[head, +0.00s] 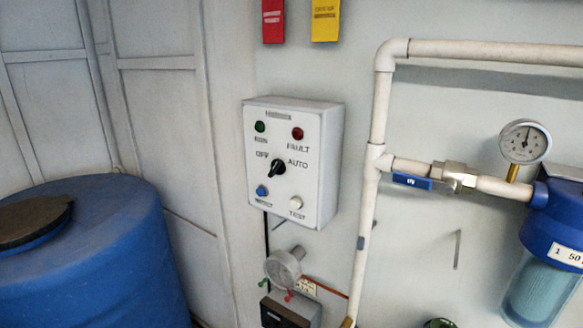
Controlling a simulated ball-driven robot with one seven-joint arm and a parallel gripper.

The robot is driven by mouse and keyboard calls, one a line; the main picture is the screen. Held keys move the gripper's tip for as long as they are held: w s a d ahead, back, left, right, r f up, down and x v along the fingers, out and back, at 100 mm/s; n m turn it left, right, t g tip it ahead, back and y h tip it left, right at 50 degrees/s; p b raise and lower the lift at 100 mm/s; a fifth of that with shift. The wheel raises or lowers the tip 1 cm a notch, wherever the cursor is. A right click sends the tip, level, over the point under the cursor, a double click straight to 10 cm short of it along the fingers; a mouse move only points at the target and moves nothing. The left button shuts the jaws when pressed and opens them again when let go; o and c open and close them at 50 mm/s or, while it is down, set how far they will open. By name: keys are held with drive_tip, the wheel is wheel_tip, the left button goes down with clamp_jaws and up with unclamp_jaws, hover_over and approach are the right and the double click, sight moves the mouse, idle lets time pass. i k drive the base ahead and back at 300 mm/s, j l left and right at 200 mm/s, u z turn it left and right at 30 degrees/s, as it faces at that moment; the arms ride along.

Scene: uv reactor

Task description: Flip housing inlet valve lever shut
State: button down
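The housing inlet valve (455,175) is a metal ball valve on the white horizontal pipe left of the blue filter housing (552,235). Its blue lever (412,181) has a white label and lies along the pipe, pointing left from the valve body. A round pressure gauge (524,143) stands on the pipe between the valve and the housing. My gripper is not in view.
A white control box (327,160) with a black knob hangs left of the vertical white pipe (378,110). A large blue barrel (100,250) stands at lower left. Red (273,20) and yellow (325,20) tags hang above. The space before the valve looks clear.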

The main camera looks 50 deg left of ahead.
sight(408, 180)
drive_tip(key=u, duration=0.8)
